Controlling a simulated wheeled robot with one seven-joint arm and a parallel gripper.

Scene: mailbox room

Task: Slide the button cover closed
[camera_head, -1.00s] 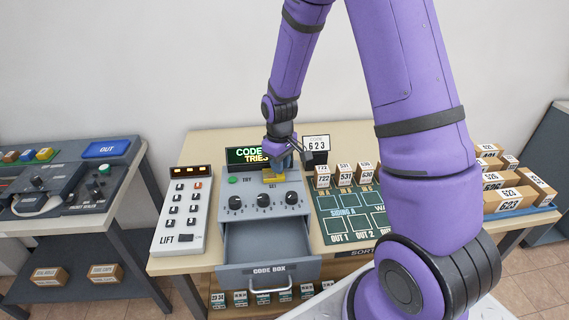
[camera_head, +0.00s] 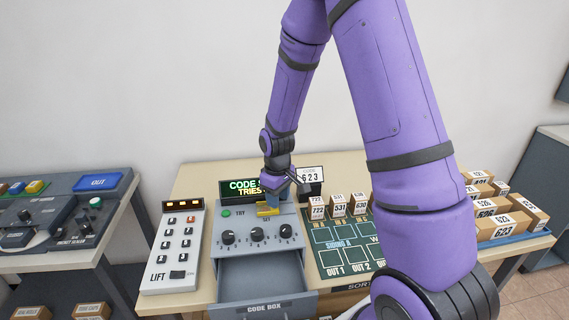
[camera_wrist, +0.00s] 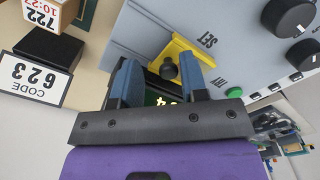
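The yellow button cover (camera_head: 266,210) sits on the sloped top of the grey code box (camera_head: 300,254), by the SET label. My gripper (camera_head: 274,201) is over the cover at the back of the box. In the wrist view my gripper (camera_wrist: 165,68) has its two blue fingers apart, one on each side of the knob, with gaps visible beside it. Part of the cover is hidden behind the fingers, and I cannot see the button.
The box's empty drawer stands open at the front. A green TRY button (camera_head: 226,213) and several black dials are on the box. A code card (camera_head: 310,176) reading 623 stands close right of my gripper. A lift keypad (camera_head: 174,248) is left, and numbered parcels are right.

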